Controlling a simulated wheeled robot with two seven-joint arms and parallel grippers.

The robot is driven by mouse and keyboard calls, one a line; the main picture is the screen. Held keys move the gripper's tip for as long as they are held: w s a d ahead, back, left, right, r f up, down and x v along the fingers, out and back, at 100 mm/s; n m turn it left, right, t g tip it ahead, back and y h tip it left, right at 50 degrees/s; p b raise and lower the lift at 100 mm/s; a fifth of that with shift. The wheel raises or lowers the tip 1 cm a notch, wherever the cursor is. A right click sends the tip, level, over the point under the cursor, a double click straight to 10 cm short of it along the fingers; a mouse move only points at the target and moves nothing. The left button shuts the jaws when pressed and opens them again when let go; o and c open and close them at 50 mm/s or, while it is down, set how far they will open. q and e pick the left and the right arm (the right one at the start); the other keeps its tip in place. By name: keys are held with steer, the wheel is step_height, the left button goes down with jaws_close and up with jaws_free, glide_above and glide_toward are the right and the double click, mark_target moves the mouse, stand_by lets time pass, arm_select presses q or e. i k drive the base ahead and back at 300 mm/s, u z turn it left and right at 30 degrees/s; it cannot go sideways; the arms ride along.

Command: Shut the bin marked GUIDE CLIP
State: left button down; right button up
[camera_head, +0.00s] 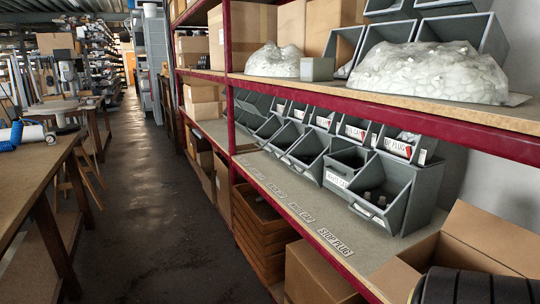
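A row of grey tilt-out bins stands on the middle shelf. The nearest bin (378,204) is tilted open and holds a few dark pieces. The bin beside it (346,163) also looks open, with a white label (337,179) low on its front. Farther bins (307,150) and (284,137) also look tilted out. Smaller labelled fronts sit above them; the nearest label (397,146) seems to read STOP PLUG. I cannot read GUIDE CLIP on any label, so I cannot tell which bin it is. Neither of my grippers is in view.
Shelf-edge labels include STOP PLUG (334,241). An open cardboard box (480,245) and a dark ribbed object (470,288) are at the lower right. Wrapped white heaps (430,75) sit on the upper shelf (420,112). A workbench (30,170) is left; the aisle floor (140,190) is clear.

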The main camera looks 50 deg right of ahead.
mark_target(286, 140)
steer(key=z, duration=0.35)
steer(key=i, duration=2)
steer(key=z, duration=1.45)
steer(key=i, duration=1.25)
steer(key=z, duration=1.25)
